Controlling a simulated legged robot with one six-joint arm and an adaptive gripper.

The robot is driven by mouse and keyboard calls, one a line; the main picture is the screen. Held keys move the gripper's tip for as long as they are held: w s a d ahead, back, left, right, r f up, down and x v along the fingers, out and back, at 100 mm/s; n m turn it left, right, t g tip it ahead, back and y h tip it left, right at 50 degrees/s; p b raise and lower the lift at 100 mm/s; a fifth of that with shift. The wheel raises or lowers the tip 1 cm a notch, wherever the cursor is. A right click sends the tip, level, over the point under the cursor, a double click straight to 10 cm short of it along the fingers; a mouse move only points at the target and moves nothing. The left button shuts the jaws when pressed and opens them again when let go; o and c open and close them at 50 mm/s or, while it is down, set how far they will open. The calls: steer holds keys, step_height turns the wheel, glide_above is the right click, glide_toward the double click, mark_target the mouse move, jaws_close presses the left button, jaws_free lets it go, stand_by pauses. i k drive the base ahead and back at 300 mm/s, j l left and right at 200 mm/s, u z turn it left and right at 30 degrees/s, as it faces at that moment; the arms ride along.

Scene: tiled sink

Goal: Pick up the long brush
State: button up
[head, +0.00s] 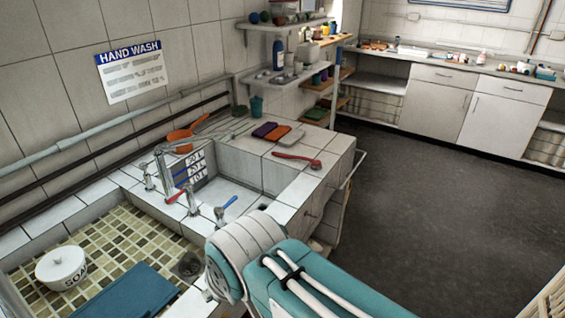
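A red long-handled item (297,160), which looks like the long brush, lies flat on the white tiled counter beside the sink. Its rounder head end points right, toward the counter's right edge. Its bristles are too small to make out. My arm, teal and white, shows at the bottom middle, in front of the counter and apart from the brush. My gripper is not visible in this view.
Purple, orange and grey cloths or sponges (266,130) lie behind the brush. A soap pot (61,268) is at left. The dark floor (430,200) at right is clear.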

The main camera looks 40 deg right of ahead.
mark_target(317, 164)
steer(key=i+l+u, duration=0.25)
steer(key=l, duration=1.75)
steer(key=l+u, duration=0.3)
steer(key=l, duration=1.65)
